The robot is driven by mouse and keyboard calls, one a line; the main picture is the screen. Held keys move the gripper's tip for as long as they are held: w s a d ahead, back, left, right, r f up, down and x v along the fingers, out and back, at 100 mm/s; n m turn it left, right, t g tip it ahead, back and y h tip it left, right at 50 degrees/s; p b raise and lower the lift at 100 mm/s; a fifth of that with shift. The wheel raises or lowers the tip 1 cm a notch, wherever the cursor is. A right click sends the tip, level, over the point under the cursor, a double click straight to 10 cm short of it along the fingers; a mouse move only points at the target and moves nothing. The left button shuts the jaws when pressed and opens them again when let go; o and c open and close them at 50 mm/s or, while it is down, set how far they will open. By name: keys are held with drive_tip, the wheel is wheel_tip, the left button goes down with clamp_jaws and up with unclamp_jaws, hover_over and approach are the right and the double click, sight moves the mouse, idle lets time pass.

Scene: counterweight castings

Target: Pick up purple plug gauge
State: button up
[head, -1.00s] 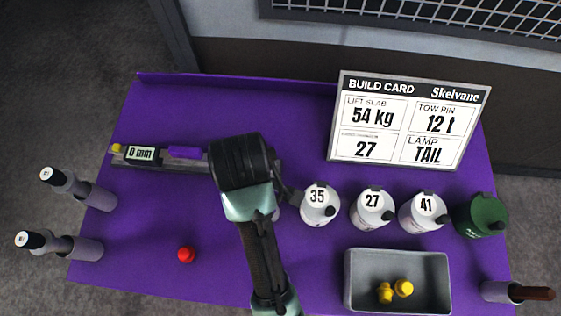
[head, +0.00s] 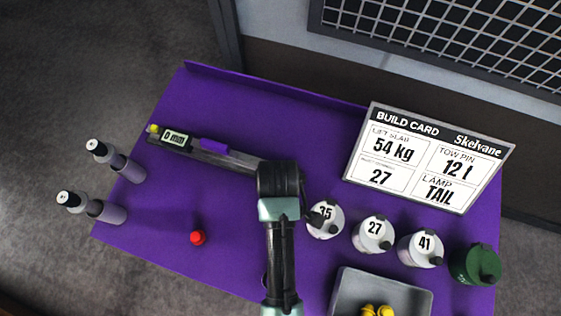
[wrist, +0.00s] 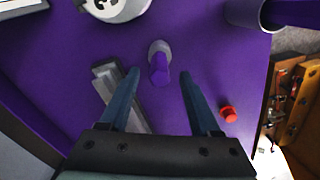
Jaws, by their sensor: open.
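A small plug with a purple body and a grey collar, which looks like the purple plug gauge (wrist: 159,69), is on the purple table in the wrist view. My gripper (wrist: 158,78) is open, with one finger on each side of the plug in the picture. The fingers do not touch it in this view; how far above it they are I cannot tell. In the head view my arm and black wrist cover this spot, and the fingertips are hidden.
A grey rail with a display (head: 177,139) and purple slider (head: 214,146) lies left of my wrist. A red knob (head: 197,238) sits front left. Numbered white weights (head: 325,219), a green weight (head: 475,265), a grey tray (head: 350,292) and a build card (head: 430,158) are right.

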drive_tip(key=shift+s+d+f+p, duration=0.1)
drive_tip(key=shift+f+p, duration=0.25)
drive_tip(key=shift+f, duration=0.9)
drive_tip(key=shift+d+f+p, duration=0.1)
drive_tip(key=shift+f+p, duration=0.2)
drive_tip(key=shift+f, duration=0.95)
clamp_jaws()
